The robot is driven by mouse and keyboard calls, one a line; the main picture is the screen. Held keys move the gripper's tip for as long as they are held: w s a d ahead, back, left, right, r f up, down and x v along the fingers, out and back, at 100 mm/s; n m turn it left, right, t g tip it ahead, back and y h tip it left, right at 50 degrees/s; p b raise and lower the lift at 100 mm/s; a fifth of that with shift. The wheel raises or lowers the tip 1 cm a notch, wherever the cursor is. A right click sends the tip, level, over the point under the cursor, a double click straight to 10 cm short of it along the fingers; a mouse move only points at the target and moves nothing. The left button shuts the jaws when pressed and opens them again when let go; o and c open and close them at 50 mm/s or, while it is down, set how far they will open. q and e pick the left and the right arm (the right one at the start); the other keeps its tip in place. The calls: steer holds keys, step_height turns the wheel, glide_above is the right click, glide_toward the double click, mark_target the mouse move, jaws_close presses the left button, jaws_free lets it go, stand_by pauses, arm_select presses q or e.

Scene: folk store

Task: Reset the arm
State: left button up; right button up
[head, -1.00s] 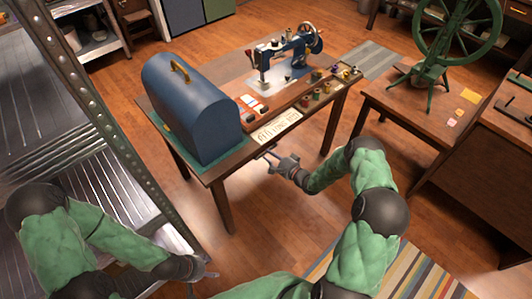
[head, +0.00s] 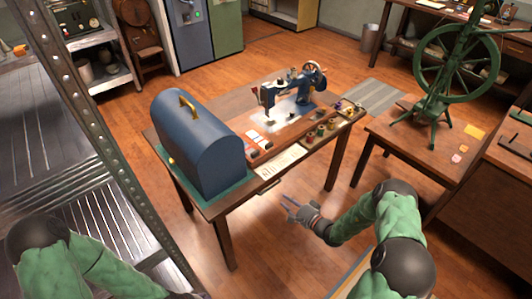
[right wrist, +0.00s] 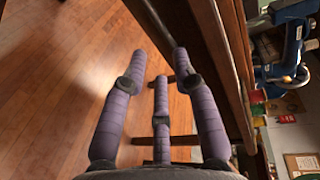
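My right arm comes in from the lower right in the head view, bent at the elbow. Its gripper (head: 287,205) is in front of the table's near edge, apart from it, pointing left. In the right wrist view its purple fingers (right wrist: 153,75) are spread with nothing between them, so it is open and empty. My left arm is bent low at the lower left beside the metal shelf. Its gripper is below the bottom edge of the head view and cannot be seen.
The wooden table (head: 225,212) holds a blue domed case (head: 195,140), a sewing machine (head: 285,95), spools and a sign. A metal shelf (head: 120,165) stands close on the left. A green spinning wheel (head: 440,90) stands on the right table. Open floor lies in front.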

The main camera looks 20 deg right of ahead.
steer(key=s+a+f+n+g+y, duration=0.25)
steer(key=s+a+g, duration=0.25)
steer(key=a, duration=0.3)
steer(key=s+a+f+n+g+y, duration=0.1)
steer(key=s+a+f+g+y, duration=0.2)
steer(key=s+a, duration=0.4)
steer(key=s+a+n+g+h+p, duration=0.1)
steer(key=s+a+n+g+h, duration=0.2)
steer(key=s, duration=0.3)
steer(key=s+a+n+g+h+p, duration=0.1)
steer(key=s+a+n+g+h, duration=0.1)
steer(key=s, duration=0.5)
steer(key=shift+s+a+n+g+h, duration=0.35)
steer(key=shift+n+g+h, duration=0.35)
steer(key=shift+n+h, duration=0.55)
steer(key=shift+w, duration=0.1)
